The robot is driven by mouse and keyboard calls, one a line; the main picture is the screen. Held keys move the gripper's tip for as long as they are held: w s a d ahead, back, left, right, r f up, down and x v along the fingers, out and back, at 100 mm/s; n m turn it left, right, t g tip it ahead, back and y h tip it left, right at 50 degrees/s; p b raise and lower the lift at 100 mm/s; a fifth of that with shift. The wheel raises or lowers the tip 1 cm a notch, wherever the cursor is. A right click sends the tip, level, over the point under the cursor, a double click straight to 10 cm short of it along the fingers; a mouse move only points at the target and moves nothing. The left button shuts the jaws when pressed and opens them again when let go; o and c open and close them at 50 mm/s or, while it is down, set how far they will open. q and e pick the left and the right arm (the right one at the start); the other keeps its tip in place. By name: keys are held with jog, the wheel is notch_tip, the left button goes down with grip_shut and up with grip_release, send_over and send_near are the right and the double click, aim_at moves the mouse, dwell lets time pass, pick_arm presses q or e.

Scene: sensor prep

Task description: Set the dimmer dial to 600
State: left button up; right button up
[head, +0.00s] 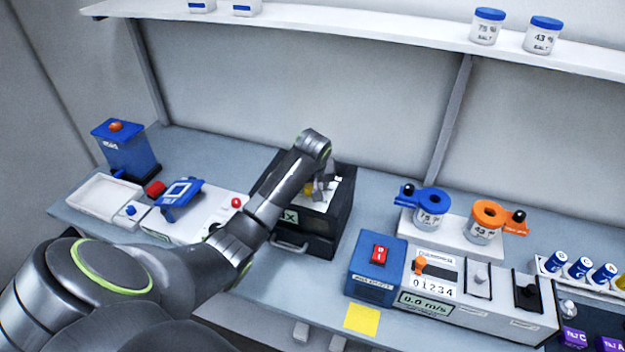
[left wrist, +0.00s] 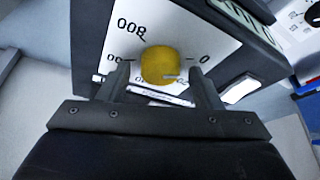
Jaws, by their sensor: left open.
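The yellow dimmer dial (left wrist: 161,64) sits on a white scale plate (left wrist: 190,25) on a black box (left wrist: 92,30). In the left wrist view the scale shows 800 at upper left, 0 at right, and another number at left partly hidden by a finger. A small pale mark shows on the dial's lower right side. My left gripper (left wrist: 159,72) is open, with one finger on each side of the dial; I cannot tell whether they touch it. In the head view the dial (head: 308,188) is mostly hidden behind my left gripper (head: 320,188). My right gripper is not in view.
A blue box with a red switch (head: 379,255) and a panel with sliders (head: 476,280) stand right of the black box (head: 330,225). A white console with a red button (head: 236,202) is at left. A yellow note (head: 361,319) lies at the front edge.

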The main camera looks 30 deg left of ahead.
pick_arm(q)
jog(key=shift+s+d+r, duration=0.15)
jog(key=shift+c, duration=1.7)
jog(key=c, duration=0.7)
jog(key=shift+o, duration=0.2)
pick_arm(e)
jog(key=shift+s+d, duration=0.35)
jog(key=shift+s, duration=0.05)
